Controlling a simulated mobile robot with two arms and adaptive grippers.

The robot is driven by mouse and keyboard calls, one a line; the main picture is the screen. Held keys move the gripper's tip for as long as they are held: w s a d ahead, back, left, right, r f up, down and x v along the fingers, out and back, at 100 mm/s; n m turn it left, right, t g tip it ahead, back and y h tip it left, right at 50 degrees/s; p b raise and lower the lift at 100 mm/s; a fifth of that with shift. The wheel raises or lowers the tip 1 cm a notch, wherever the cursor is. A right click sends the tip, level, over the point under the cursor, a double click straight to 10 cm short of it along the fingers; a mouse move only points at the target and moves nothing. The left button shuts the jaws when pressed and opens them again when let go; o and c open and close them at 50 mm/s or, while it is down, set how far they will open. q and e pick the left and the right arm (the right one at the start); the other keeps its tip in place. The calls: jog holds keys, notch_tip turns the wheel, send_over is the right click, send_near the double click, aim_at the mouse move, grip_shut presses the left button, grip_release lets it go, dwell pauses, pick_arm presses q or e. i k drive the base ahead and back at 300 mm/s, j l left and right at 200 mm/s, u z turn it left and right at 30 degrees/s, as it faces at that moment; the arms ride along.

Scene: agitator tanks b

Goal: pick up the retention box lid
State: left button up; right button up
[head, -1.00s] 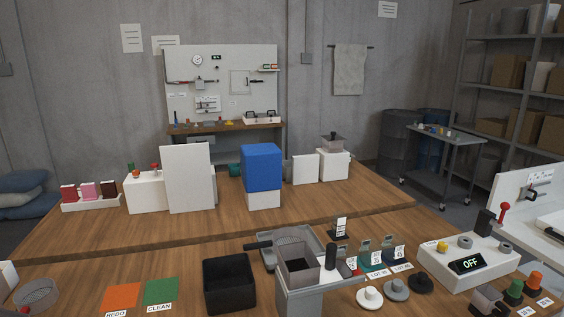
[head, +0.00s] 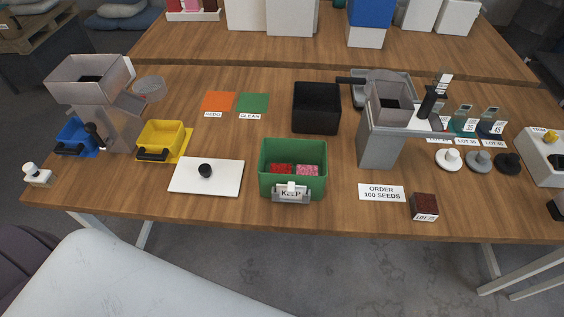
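A white flat rectangular lid (head: 222,182) with a round black knob lies on the front part of the wooden table, left of the middle. I take it for the retention box lid. To its right, a little apart, stands a green open box (head: 292,152) with a "KEEP" label, holding red and pink contents. Neither of my grippers shows in the head view.
A yellow bin (head: 161,138) stands behind and left of the lid. A grey hopper machine (head: 118,120) stands farther left. Orange (head: 218,101) and green cards lie behind. A black open box (head: 316,106) stands behind the green box.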

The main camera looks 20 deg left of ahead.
aim_at(217, 177)
jog(key=u, duration=1.3)
